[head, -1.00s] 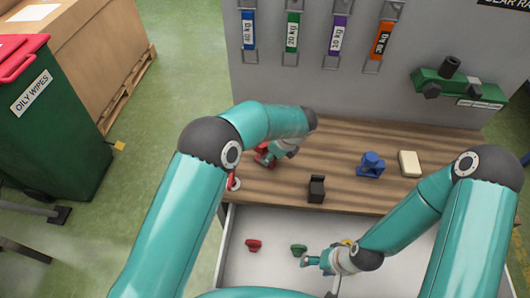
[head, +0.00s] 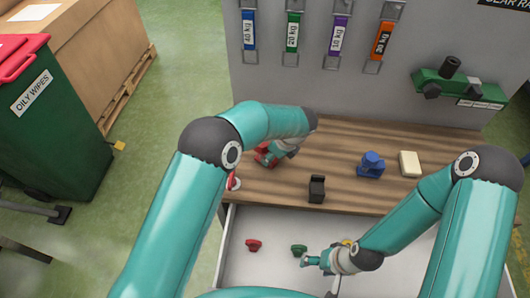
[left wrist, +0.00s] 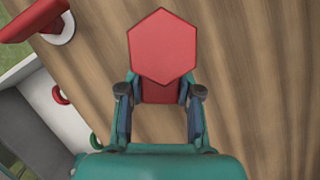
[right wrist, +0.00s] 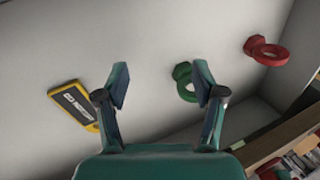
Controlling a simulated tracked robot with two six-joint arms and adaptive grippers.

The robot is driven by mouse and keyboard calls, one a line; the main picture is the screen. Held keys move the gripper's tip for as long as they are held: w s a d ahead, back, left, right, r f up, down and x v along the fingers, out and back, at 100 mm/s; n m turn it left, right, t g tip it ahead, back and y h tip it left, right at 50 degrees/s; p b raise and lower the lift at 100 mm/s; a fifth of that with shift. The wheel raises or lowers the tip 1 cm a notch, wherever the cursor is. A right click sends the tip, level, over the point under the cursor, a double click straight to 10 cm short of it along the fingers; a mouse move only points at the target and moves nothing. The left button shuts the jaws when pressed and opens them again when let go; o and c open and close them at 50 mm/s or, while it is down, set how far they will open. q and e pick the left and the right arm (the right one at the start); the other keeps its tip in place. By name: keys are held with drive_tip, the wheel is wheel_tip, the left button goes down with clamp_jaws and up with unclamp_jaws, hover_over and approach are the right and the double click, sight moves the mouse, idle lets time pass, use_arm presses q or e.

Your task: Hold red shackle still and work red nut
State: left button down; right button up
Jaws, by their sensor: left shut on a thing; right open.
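My left gripper (left wrist: 160,105) is shut on a red piece with a flat hexagonal top (left wrist: 162,46). I cannot tell for sure whether it is the shackle or the nut. In the head view the red piece (head: 264,155) shows partly behind my left arm, on the wooden bench top. My right gripper (right wrist: 162,90) is open and empty over the drawer. In the right wrist view a green ring piece (right wrist: 185,82) shows between its fingertips, apparently below them. A red ring piece (right wrist: 265,50) lies apart, also in the head view (head: 253,245).
The white drawer (head: 275,222) is open below the bench top (head: 345,140). A yellow-edged black tag (right wrist: 74,105) lies in it. A black block (head: 316,188), a blue piece (head: 370,165) and a cream block (head: 409,163) stand on the bench. A red item (left wrist: 35,18) is at its left edge.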

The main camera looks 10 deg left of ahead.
use_arm(q)
drive_tip(key=c, duration=0.7)
unclamp_jaws()
drive_tip(key=shift+r, duration=0.1)
